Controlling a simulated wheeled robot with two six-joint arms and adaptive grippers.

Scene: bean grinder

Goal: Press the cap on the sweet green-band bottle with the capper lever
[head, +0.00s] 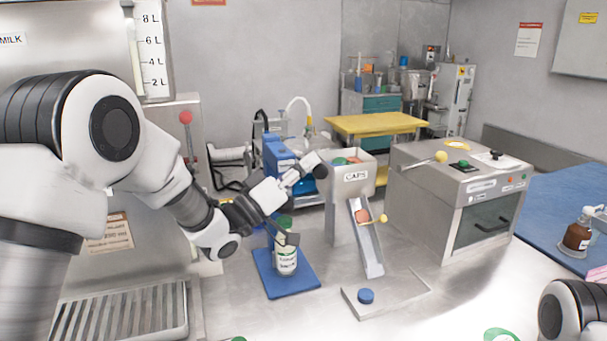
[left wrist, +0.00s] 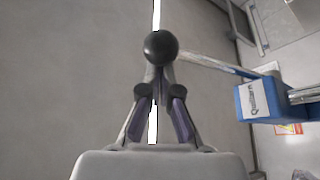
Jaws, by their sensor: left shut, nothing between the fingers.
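The bottle (head: 286,261) stands upright on a blue plate (head: 270,284). It is whitish with a dark-lettered label, and green shows above it, partly covered by a dark part. The blue capper (head: 278,156) stands just behind, partly hidden by my left arm; its labelled blue body (left wrist: 258,101) is at the right of the left wrist view. A pale lever bar (left wrist: 212,66) runs from there towards a black ball knob (left wrist: 160,47). My left gripper (head: 313,161) is shut and empty at the capper; its fingertips (left wrist: 158,84) appear right at the knob, contact unclear. My right gripper is out of view.
A CAPS dispenser (head: 356,177) with a sloping chute stands to the right, over a plate holding a blue cap (head: 366,296). A grey machine (head: 460,205) stands farther right. A brown bottle (head: 577,237) is at the right edge. The front counter is mostly clear.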

